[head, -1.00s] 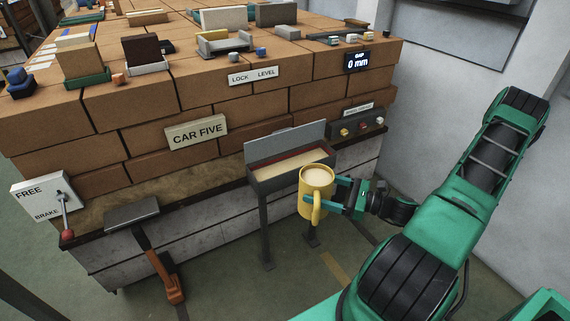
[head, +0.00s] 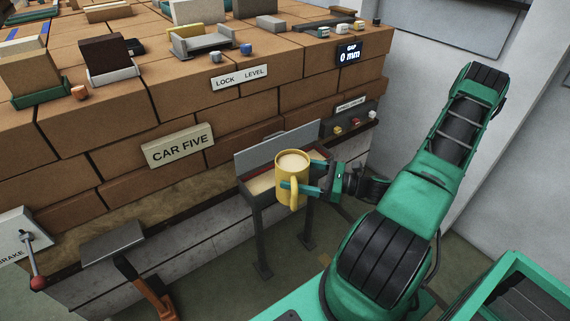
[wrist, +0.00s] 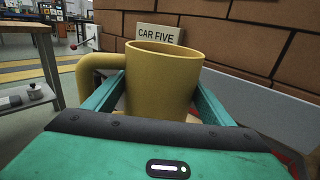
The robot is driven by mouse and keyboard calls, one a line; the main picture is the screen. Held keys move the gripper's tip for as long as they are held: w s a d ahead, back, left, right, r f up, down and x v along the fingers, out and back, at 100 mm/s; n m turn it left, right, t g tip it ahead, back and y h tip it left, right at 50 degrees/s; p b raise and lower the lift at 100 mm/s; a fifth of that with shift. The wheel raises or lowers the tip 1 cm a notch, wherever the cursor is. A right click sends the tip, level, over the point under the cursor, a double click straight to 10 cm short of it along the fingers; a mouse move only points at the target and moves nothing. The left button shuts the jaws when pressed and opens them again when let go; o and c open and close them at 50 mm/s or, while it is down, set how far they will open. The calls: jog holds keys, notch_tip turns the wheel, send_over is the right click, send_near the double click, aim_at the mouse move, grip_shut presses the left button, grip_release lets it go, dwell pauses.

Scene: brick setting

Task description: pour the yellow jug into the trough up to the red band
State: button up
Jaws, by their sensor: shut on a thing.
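The yellow jug (head: 292,194) is upright, with pale cream liquid showing near its brim. My gripper (head: 303,188) is shut on it from the right. In the wrist view the jug (wrist: 163,80) stands between my two fingers (wrist: 160,108), its handle to the left. The grey trough (head: 255,199) stands on legs against the brick wall, with a raised back panel. In the head view the jug overlaps the trough's middle and hides much of its inside; I cannot tell the exact height between them. Pale content shows at the trough's left end. A red strip (head: 318,155) shows at its right.
The brick stack behind carries a CAR FIVE sign (head: 179,145), a LOCK LEVEL sign (head: 239,77) and a display reading 0 mm (head: 348,53). A button box (head: 350,120) sits right of the trough. A brake lever (head: 34,262) and a grey pedal-like plate (head: 112,243) are at left.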

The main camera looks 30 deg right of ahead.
aim_at(293, 169)
jog(key=shift+w, duration=0.45)
jog(key=shift+w+d+f+m, duration=0.2)
jog(key=shift+f+m, duration=0.3)
jog(key=shift+f, duration=0.4)
jog(key=shift+w+d+f+m, duration=0.15)
jog(key=shift+f+m, duration=0.35)
jog(key=shift+f, duration=0.35)
dwell(1.0)
jog(key=shift+w+d+r+m+g+h, duration=0.15)
jog(key=shift+w+r+m+g+h, duration=0.15)
jog(key=shift+w+r+m+g, duration=0.4)
dwell(0.6)
jog(key=shift+w+d+f+m, duration=0.25)
jog(key=shift+d+f+m, duration=0.1)
jog(key=shift+m, duration=0.45)
jog(key=shift+w+d+r+m+g, duration=0.25)
jog(key=shift+w+r+m+g, duration=0.3)
jog(key=shift+m, duration=0.15)
dwell(0.9)
jog(key=shift+w+d+f+m, duration=0.1)
jog(key=shift+f+m, duration=0.4)
jog(key=shift+f, duration=0.2)
dwell(0.4)
